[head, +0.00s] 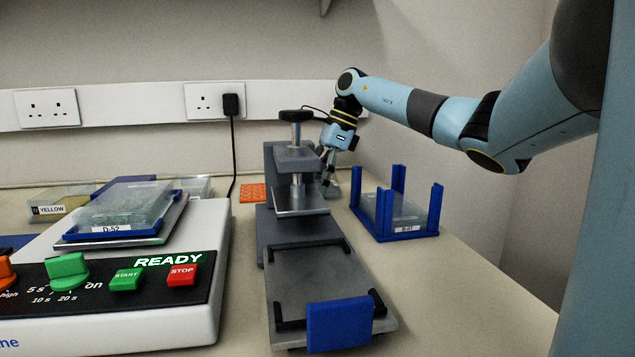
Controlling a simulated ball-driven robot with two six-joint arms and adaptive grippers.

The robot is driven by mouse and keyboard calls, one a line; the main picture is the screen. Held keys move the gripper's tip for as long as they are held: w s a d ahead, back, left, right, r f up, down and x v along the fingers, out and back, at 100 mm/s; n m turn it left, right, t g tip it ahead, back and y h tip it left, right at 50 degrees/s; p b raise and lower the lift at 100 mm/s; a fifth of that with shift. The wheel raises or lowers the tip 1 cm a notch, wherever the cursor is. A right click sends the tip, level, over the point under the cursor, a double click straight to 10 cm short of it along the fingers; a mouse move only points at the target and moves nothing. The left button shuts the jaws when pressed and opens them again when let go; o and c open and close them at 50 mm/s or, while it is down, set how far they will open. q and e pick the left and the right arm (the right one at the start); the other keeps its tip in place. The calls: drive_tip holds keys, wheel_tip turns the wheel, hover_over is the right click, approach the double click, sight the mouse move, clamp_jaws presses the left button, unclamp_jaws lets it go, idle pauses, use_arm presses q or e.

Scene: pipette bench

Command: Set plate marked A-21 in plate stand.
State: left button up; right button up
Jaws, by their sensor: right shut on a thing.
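A blue four-post stand (436,212), which looks like the plate stand, is on the bench at right. A clear plate (408,210) sits low in it; its small label is too blurred to read surely. No plate marked A-21 can be made out. My right gripper (326,178) is behind the right side of a grey press (272,190), left of the stand. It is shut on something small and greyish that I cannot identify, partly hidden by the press. My left gripper is not in view.
The press has a black knob (296,116) and a front tray (325,280) with a blue handle (340,323). A white shaker (212,240) at left carries a plate marked D-52 (125,212). A YELLOW-labelled box (62,203) and an orange rack (252,193) stand behind. Bench right of the tray is clear.

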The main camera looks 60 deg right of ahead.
drive_tip(key=shift+f, duration=0.1)
drive_tip(key=shift+f, duration=0.15)
drive_tip(key=o, duration=1.2)
drive_tip(key=shift+o, duration=0.2)
